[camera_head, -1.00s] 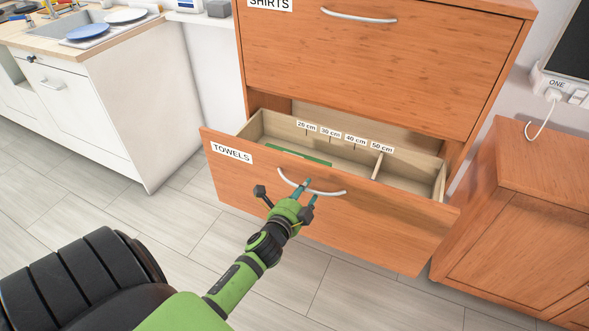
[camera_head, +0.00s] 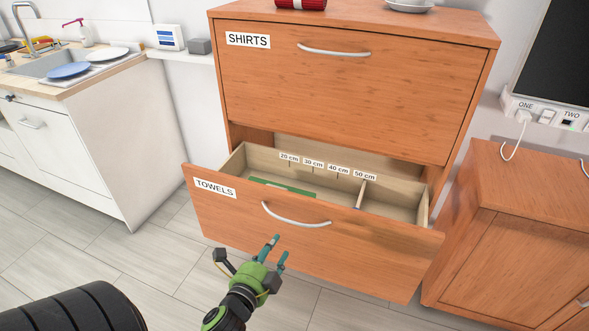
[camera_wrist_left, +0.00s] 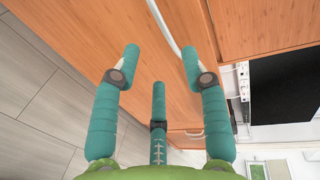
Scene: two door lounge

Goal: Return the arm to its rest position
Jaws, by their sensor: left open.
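My left gripper (camera_head: 277,252) is green with teal fingers. It is open and empty, in front of and below the handle (camera_head: 296,216) of the drawer labelled TOWELS (camera_head: 350,258). In the head view its fingertips look apart from the handle. In the left wrist view my spread left fingers (camera_wrist_left: 160,65) show against the wooden drawer front (camera_wrist_left: 90,40), with the handle (camera_wrist_left: 163,25) beyond them. The drawer stands pulled out, with a green item (camera_head: 283,187) lying inside at the left. My right gripper is not in view.
A shut drawer labelled SHIRTS (camera_head: 350,90) is above. A wooden cabinet (camera_head: 515,235) stands close on the right. A white kitchen unit (camera_head: 100,150) with plates is on the left. Tiled floor (camera_head: 165,255) lies open between the unit and the drawer.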

